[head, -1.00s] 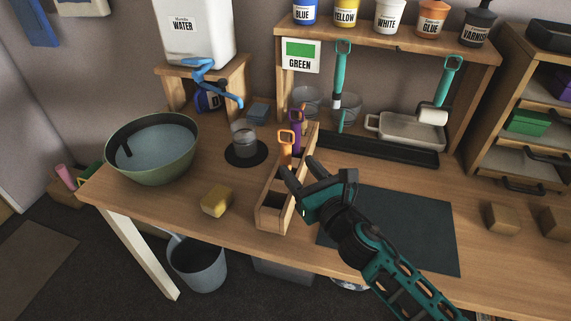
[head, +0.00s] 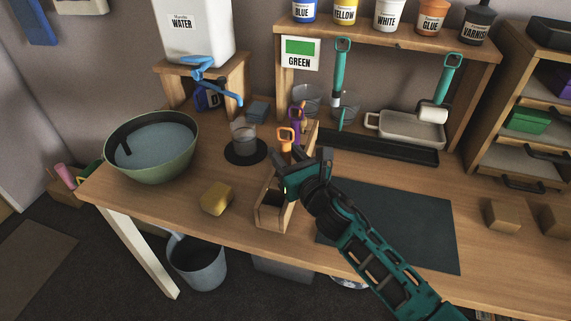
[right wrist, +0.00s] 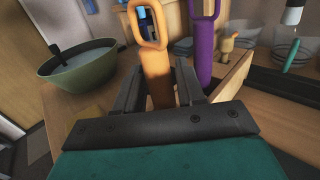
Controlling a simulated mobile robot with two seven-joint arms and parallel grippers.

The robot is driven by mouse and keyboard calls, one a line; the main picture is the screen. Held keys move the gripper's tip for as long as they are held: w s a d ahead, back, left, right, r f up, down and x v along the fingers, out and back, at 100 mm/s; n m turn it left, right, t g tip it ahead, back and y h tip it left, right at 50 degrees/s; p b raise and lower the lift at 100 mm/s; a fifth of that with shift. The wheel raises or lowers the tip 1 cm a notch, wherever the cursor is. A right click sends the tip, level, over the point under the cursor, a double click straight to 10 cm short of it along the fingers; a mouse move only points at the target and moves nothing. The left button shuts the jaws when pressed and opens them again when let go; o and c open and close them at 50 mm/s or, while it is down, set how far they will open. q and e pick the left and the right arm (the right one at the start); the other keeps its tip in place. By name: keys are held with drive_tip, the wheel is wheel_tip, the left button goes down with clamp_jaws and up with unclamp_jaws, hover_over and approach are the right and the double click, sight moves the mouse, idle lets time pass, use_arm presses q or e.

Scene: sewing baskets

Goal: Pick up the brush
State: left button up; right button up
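Two handled tools stand in the narrow wooden caddy (head: 275,218): one with an orange looped handle (head: 285,139) and one with a purple handle (head: 296,127). Their lower ends are hidden, so I cannot tell which is a brush. My right gripper (head: 305,163) is over the caddy, tilted. In the right wrist view the fingers (right wrist: 159,82) are apart, one on each side of the orange handle (right wrist: 158,75); I cannot see a firm grip. The purple handle (right wrist: 203,40) stands just right of the fingers. My left gripper is out of view.
A green bowl of water (head: 150,150), a yellow sponge (head: 216,199) and a glass jar (head: 244,138) are left of the caddy. A dark mat (head: 400,230) lies to the right. Behind, a teal tool (head: 340,70) and a roller (head: 433,115) hang from the shelf (head: 390,42).

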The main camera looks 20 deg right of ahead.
clamp_jaws()
